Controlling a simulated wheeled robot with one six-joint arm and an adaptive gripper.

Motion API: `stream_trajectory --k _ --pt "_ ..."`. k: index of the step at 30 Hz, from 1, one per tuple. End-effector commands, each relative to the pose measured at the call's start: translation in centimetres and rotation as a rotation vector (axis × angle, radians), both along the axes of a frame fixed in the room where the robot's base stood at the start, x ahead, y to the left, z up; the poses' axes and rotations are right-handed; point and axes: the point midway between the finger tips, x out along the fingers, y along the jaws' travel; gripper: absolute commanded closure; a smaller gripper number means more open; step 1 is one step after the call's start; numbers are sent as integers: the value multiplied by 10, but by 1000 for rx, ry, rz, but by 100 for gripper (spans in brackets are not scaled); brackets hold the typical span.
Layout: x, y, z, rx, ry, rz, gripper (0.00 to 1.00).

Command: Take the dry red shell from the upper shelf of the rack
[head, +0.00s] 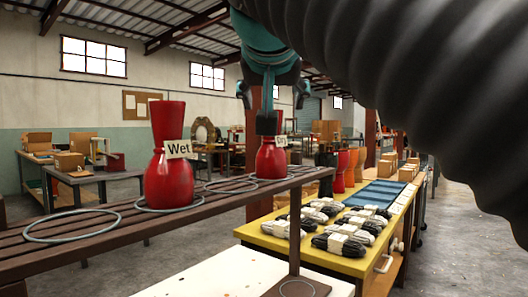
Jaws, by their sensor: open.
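A red goblet-shaped shell (271,162) stands upright on the upper shelf (107,234) of the rack, inside a ring. Its small tag (281,141) is partly covered and I cannot read it fully. My gripper (270,97), teal and black, is open and in front of this shell's upper part, hiding most of it. I cannot tell whether the fingers touch it. A second red shell (168,181) stands nearer, to the left, in its own ring, with a tag reading "Wet" (179,149).
An empty ring (72,226) lies on the near end of the slatted shelf. A yellow table (340,262) with several dark bundles is to the right, with coloured drums (341,170) behind. A white board (225,278) is below the shelf. My black arm fills the upper right.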

Motion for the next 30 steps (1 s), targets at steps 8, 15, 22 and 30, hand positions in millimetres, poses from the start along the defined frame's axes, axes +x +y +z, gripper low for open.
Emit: stream_trajectory --k 8,15,22,30 --pt "32 2 -14 -1 2 -1 27" --pt "47 1 -20 1 0 2 27" --pt "47 1 -20 0 0 2 37" --pt "47 1 -20 0 0 2 100"
